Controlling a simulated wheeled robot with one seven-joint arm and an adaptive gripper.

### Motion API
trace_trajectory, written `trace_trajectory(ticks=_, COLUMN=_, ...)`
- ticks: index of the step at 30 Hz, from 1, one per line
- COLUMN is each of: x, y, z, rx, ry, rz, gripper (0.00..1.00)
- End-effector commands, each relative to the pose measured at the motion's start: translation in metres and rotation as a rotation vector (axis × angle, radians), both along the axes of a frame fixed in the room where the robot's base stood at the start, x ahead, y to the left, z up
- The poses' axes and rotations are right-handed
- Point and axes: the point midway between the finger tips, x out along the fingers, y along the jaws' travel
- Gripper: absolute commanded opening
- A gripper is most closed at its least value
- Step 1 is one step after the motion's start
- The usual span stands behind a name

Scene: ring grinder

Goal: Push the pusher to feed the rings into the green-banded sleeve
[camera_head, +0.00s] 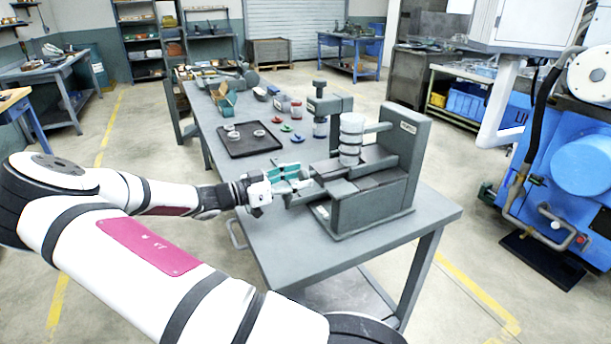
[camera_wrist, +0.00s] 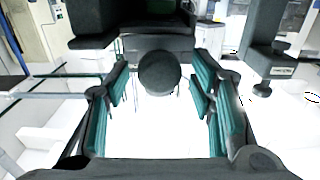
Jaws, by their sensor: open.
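My gripper (camera_head: 286,178) is at the near left side of the grey ring machine (camera_head: 374,208) on the bench. It is open, with teal pads apart on both sides in the wrist view (camera_wrist: 162,98). A dark round knob (camera_wrist: 159,72), which looks like the pusher's end, shows between the fingers. Neither finger visibly touches it. A stack of pale metal rings (camera_head: 351,138) stands upright on the machine. I cannot make out the green-banded sleeve in either view.
A dark tray (camera_head: 248,146) with a few metal parts lies on the grey bench (camera_head: 285,240) behind my gripper. A small press (camera_head: 330,103) stands behind the machine. Small coloured parts and bins sit farther back. The bench's near corner is clear.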

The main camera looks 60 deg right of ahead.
Motion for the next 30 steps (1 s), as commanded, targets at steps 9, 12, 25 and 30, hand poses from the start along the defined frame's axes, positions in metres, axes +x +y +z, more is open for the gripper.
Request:
trace_trajectory(ticks=9, x=0.012, y=0.018, z=0.000, rx=-0.001, ry=-0.001, rz=0.002, gripper=0.50)
trace_trajectory(ticks=12, x=0.014, y=0.023, z=0.000, rx=0.000, ry=0.000, rz=0.001, gripper=0.50)
trace_trajectory(ticks=25, x=0.016, y=0.028, z=0.000, rx=0.001, ry=0.001, rz=-0.001, gripper=0.50)
trace_trajectory(ticks=30, x=0.016, y=0.027, z=0.000, rx=0.001, ry=0.001, rz=-0.001, gripper=0.50)
